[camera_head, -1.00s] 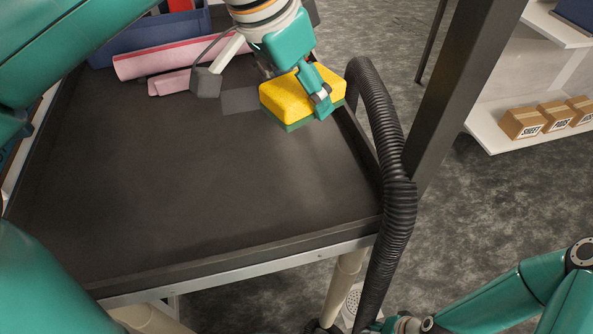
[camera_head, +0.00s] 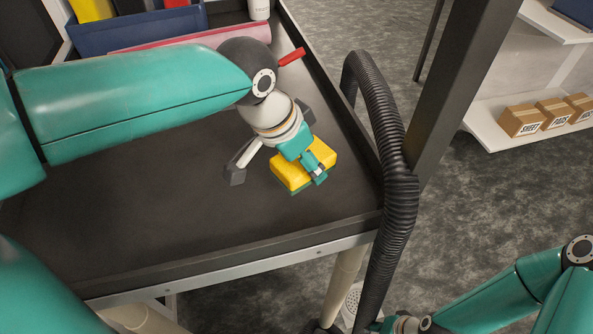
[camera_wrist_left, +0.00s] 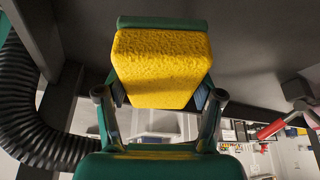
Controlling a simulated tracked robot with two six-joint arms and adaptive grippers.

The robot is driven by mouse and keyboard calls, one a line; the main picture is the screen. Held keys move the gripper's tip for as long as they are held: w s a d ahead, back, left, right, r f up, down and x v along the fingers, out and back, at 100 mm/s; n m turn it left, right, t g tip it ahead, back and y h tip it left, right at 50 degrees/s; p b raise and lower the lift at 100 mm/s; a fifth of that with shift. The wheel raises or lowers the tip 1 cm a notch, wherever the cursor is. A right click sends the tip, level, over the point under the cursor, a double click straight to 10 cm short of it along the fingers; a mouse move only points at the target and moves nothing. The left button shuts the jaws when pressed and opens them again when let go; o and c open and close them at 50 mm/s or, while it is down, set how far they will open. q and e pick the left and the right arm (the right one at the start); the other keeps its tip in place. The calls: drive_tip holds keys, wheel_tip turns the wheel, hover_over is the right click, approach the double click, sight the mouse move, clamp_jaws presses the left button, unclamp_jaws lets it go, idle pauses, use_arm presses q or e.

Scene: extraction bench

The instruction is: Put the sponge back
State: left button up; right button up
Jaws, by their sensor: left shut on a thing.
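My left gripper (camera_head: 310,169) is shut on the yellow sponge (camera_head: 290,177), whose green scouring layer faces down. The sponge is over the near right part of the dark tray table (camera_head: 120,235). Whether it touches the surface I cannot tell. In the left wrist view the sponge (camera_wrist_left: 160,68) is clamped between the two fingers, with its green layer along the top edge. My right arm comes in at the bottom right; its wrist (camera_head: 405,324) is at the lower picture edge and its fingers cannot be made out.
A black corrugated hose (camera_head: 398,180) and a dark post (camera_head: 447,90) stand along the right side. A blue bin (camera_head: 135,33), a pink roll (camera_head: 225,36) and a red-handled tool (camera_head: 291,57) are at the back. The front left of the tray is bare.

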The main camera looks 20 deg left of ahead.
use_arm(q)
drive_tip(key=shift+f, duration=1.85)
drive_tip(key=shift+f, duration=0.1)
drive_tip(key=o, duration=1.2)
drive_tip(key=v, duration=1.2)
